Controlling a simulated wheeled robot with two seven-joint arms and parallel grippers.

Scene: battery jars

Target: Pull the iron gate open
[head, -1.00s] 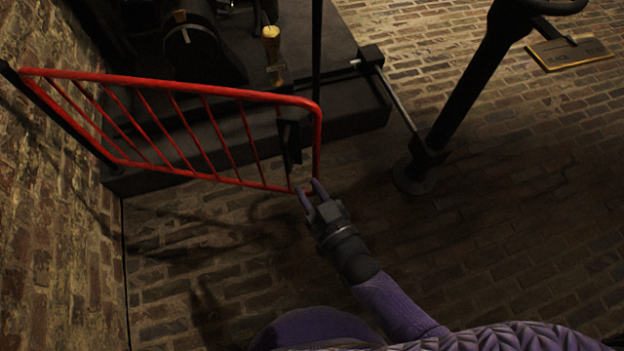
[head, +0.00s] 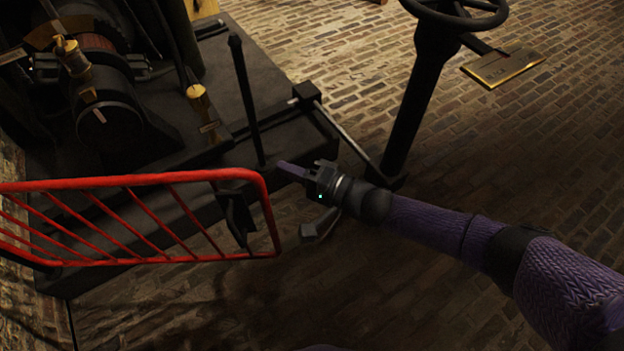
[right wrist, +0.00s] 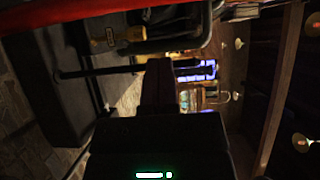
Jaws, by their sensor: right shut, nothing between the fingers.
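The iron gate (head: 135,182) is a red barred frame at the left of the head view, cut off by the left edge. A dark latch plate (head: 238,215) sits near its free end. My right gripper (head: 284,168) is shut and empty, just right of the gate's upper free corner and apart from it in the picture. In the right wrist view the shut fingers (right wrist: 158,85) point ahead, and a red bar (right wrist: 85,10) crosses the top left. My left gripper is not in view.
A dark machine platform (head: 200,140) with a drum and brass-handled levers stands behind the gate. An upright black post (head: 245,100) rises at its edge. A handwheel column (head: 422,100) stands to the right. Brick floor is open at the lower middle.

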